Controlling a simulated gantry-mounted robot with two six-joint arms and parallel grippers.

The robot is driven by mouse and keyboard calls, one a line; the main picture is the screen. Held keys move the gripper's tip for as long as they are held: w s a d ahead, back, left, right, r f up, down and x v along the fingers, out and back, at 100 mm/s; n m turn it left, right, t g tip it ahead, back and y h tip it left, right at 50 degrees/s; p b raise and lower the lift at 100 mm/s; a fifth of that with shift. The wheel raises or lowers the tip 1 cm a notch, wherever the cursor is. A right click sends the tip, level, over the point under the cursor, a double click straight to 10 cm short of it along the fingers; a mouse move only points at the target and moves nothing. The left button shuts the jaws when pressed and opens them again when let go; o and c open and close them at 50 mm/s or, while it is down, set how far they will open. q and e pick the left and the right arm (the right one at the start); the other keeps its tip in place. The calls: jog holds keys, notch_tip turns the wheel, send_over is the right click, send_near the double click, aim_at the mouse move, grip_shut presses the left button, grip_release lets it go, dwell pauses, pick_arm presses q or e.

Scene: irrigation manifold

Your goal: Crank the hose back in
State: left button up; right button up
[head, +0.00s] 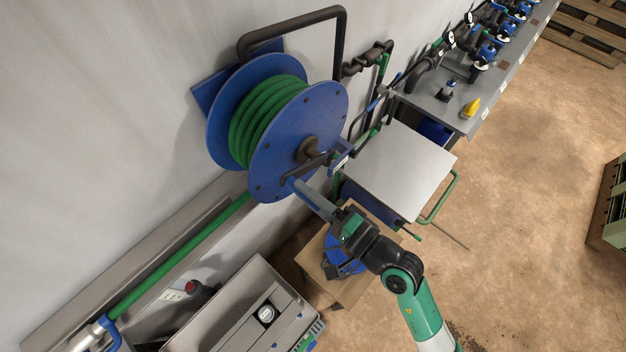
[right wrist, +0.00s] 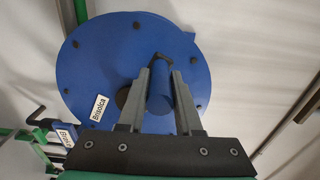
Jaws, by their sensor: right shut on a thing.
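The blue hose reel (head: 320,105) is mounted on the wall in the head view, with green hose (head: 262,115) coiled on its drum. A straight length of hose (head: 185,255) runs down-left from the reel to a silver nozzle end (head: 92,336). A dark crank arm (head: 292,172) reaches from the hub to a blue crank handle (right wrist: 160,98), seen in the right wrist view. My right gripper (head: 301,188) is shut on this handle, its two grey fingers on either side of it. My left gripper is not in view.
A white-topped cart (head: 402,168) with a green push handle stands right of the reel. A cardboard box (head: 352,287) with blue items lies below my right gripper. A bench with valves (head: 468,70) runs along the wall.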

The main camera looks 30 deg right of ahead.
jog(key=shift+a+f, duration=0.15)
jog(key=shift+f, duration=0.3)
jog(key=shift+r, duration=0.15)
jog(key=f+b, duration=0.2)
jog(key=f, duration=0.1)
jog(key=f+b, duration=0.1)
jog(key=f, duration=0.1)
jog(key=shift+s+a, duration=0.2)
jog(key=shift+a, duration=0.2)
grip_shut()
jog(key=shift+r, duration=0.1)
